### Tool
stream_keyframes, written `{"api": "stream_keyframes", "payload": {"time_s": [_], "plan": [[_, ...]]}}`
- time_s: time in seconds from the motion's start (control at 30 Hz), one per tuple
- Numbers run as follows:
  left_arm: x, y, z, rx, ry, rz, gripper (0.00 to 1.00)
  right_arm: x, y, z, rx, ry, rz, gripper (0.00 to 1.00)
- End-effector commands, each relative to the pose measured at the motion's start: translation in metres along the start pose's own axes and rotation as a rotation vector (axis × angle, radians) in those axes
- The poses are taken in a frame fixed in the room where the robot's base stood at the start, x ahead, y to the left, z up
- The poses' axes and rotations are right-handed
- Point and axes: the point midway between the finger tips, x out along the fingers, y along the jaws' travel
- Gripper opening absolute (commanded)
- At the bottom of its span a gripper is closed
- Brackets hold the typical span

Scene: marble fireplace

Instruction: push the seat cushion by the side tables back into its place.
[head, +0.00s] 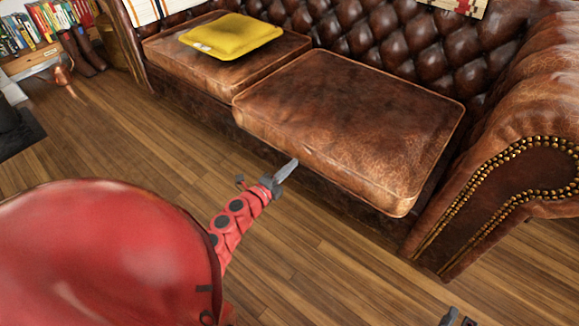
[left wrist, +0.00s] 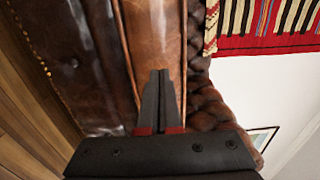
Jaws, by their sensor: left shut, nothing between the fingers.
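The right brown leather seat cushion (head: 350,120) lies on the sofa (head: 420,45), its front edge jutting forward of the left seat cushion (head: 225,55). A dark gap shows between its right side and the sofa arm. My left gripper (head: 293,163) is shut and empty, its tips at the lower front face of the right cushion. In the left wrist view, the shut fingers (left wrist: 165,72) point at the cushion's piped front side (left wrist: 150,30); whether they touch it I cannot tell. A small dark part at the bottom edge looks like my right gripper (head: 458,317), mostly cut off. No side table shows.
A yellow pillow (head: 231,36) lies on the left cushion. The studded sofa arm (head: 520,190) stands at the right. Wooden floor (head: 130,150) is clear in front of the sofa. A bookshelf (head: 30,62) and boots (head: 85,50) stand at the far left.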

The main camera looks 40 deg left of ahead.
Motion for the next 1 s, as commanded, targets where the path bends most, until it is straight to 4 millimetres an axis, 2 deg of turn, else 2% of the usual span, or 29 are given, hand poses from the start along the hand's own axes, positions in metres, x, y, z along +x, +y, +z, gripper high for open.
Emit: {"api": "stream_keyframes", "payload": {"time_s": [0.27, 0.67, 1.0], "plan": [[0.004, 0.000, 0.000, 0.000, 0.000, 0.000, 0.00, -0.001, 0.000, 0.000, 0.000, 0.000, 0.000, 1.00], [0.033, -0.001, 0.000, 0.000, 0.001, -0.002, 0.00, -0.004, -0.001, 0.000, 0.000, 0.000, 0.000, 1.00], [0.038, 0.000, 0.001, 0.000, 0.000, -0.001, 0.00, -0.004, -0.001, 0.000, 0.000, 0.000, 0.000, 1.00]]}}
